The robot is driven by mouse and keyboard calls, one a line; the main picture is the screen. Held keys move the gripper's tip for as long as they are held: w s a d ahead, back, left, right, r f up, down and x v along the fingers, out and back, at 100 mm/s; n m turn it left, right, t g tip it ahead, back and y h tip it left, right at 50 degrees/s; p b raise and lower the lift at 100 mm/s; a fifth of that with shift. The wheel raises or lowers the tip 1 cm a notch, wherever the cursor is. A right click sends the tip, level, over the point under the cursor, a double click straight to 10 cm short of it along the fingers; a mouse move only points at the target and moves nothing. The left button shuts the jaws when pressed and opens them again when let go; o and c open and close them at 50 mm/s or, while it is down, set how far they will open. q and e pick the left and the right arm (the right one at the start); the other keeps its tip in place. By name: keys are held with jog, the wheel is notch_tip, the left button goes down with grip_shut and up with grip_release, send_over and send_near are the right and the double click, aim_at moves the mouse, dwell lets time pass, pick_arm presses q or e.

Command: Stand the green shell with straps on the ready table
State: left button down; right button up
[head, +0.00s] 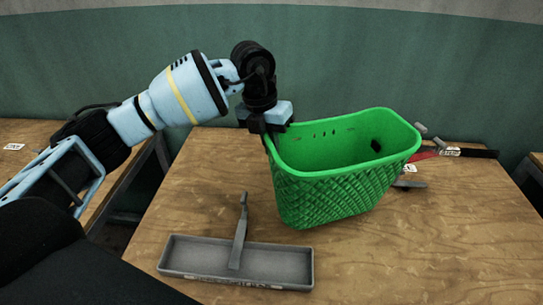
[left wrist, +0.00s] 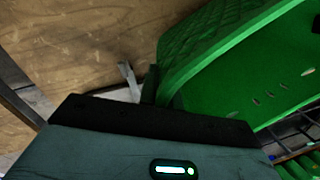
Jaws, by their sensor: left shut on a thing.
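The green shell (head: 335,190) is an open basket with a woven outer wall, in the middle of the head view over a wooden table. My left gripper (head: 266,130) is shut on its left rim from above. In the left wrist view the shell (left wrist: 235,55) fills the upper right, and the dark jaw of my left gripper (left wrist: 150,88) meets its edge. The shell looks slightly tilted. I cannot tell whether its base touches the table. No straps are clear on it; a small dark piece shows on its inner wall. My right gripper is out of view.
The wooden table (head: 450,220) is clear at the front right. Another wooden table (head: 30,135) stands left.

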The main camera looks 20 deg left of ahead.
pick_arm(q)
jog(key=shift+f, duration=1.75)
jog(key=c, duration=1.6)
grip_release()
jog(key=shift+f, duration=0.2)
notch_tip(320, 180, up, 12)
jog(key=a, duration=0.2)
jog(key=shift+s, duration=0.45)
